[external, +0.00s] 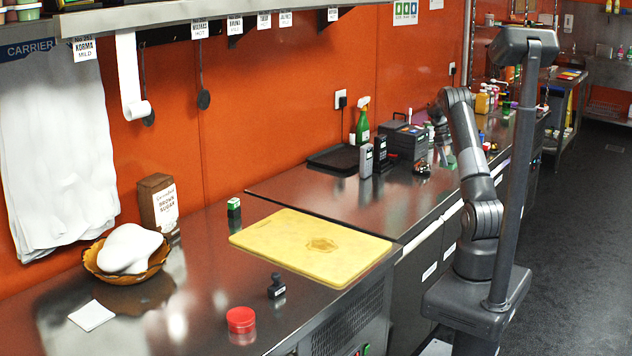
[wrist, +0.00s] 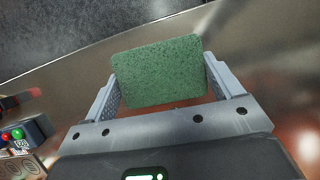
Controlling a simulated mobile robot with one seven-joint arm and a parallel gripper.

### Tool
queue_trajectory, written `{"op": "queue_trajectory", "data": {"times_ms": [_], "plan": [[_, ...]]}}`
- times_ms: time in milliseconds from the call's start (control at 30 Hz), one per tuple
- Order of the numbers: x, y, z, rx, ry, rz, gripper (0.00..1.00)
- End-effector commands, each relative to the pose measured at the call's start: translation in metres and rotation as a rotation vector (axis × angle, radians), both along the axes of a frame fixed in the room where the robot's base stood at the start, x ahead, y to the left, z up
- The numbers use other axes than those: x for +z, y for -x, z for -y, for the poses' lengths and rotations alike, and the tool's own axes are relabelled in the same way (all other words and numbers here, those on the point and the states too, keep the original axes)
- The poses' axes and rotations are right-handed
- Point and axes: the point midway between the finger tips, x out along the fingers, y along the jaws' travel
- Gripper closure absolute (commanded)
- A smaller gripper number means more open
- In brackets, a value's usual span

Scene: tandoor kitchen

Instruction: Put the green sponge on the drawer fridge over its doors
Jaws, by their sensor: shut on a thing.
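The green sponge (wrist: 158,72) is between the two fingers of my gripper (wrist: 163,88) in the wrist view, held by its sides. Bare steel worktop shows around it; I cannot tell whether the sponge touches the steel. In the external view my arm reaches over the far steel counter (external: 420,203), and a small bit of green (external: 451,161) shows at its end, partly hidden by the arm. This counter has labelled fronts (external: 430,271) facing the aisle and looks like the drawer fridge.
A black device (external: 404,139), a grey canister (external: 366,161) and a green spray bottle (external: 362,124) stand along the wall. Bottles (external: 482,101) stand farther back. The near counter holds a yellow cutting board (external: 290,236). The far counter's front part is mostly clear.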

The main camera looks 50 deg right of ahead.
Motion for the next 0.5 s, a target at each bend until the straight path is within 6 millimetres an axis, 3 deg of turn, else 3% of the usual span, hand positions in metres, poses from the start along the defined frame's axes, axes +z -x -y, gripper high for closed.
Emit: {"op": "queue_trajectory", "data": {"times_ms": [200, 367, 500], "plan": [[-0.02, -0.032, -0.004, 0.0, 0.001, -0.001, 0.36], [-0.027, -0.037, -0.005, -0.001, 0.0, -0.002, 0.36], [-0.045, -0.037, -0.006, 0.001, -0.001, -0.002, 0.36]]}}
